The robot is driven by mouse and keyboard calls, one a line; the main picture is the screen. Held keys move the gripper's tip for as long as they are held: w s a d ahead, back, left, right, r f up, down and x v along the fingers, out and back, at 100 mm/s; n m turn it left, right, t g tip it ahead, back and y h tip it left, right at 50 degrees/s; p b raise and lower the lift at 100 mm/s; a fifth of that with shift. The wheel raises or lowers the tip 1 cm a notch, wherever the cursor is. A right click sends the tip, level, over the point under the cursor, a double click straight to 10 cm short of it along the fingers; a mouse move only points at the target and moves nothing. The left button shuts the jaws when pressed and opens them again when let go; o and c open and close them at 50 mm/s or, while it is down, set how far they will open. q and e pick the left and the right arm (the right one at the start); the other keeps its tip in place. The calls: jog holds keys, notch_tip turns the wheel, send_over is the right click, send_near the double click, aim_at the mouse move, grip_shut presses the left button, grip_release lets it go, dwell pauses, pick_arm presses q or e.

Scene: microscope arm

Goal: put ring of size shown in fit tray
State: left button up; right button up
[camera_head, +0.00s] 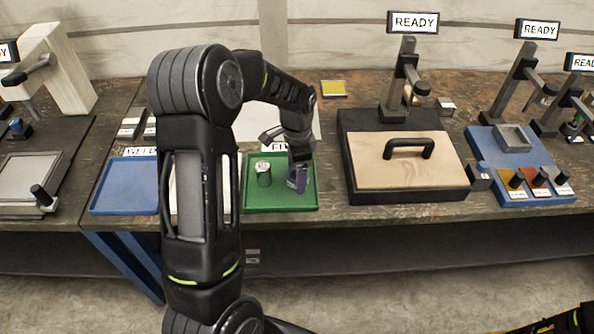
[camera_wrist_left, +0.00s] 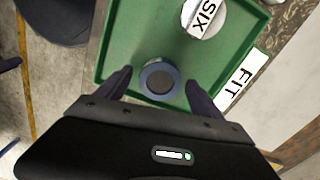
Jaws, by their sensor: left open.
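The green fit tray (camera_head: 283,207) lies on the bench in the head view, and its rim also shows in the wrist view (camera_wrist_left: 112,35). A "FIT" label (camera_wrist_left: 240,80) lies beside it. A round ring piece (camera_wrist_left: 159,80) with a blue-grey rim and dark middle is in the tray, between my left fingertips, with a gap on each side. My left gripper (camera_head: 298,178) is open, pointing down over the tray's right part; it also shows in the wrist view (camera_wrist_left: 160,85). A cylinder (camera_head: 263,173) with a white top reading "SIX" (camera_wrist_left: 204,17) stands in the tray, apart from the fingers. My right gripper is not visible.
A blue tray (camera_head: 122,200) is left of the green one, partly behind my arm. A wooden-topped box with a black handle (camera_head: 408,165) stands to the right. A blue base with small coloured bins (camera_head: 540,190) is further right. "READY" signs (camera_head: 413,22) stand behind.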

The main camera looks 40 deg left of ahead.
pick_arm(q)
notch_tip(320, 180, up, 12)
jog(key=b, duration=0.1)
dwell(1.1)
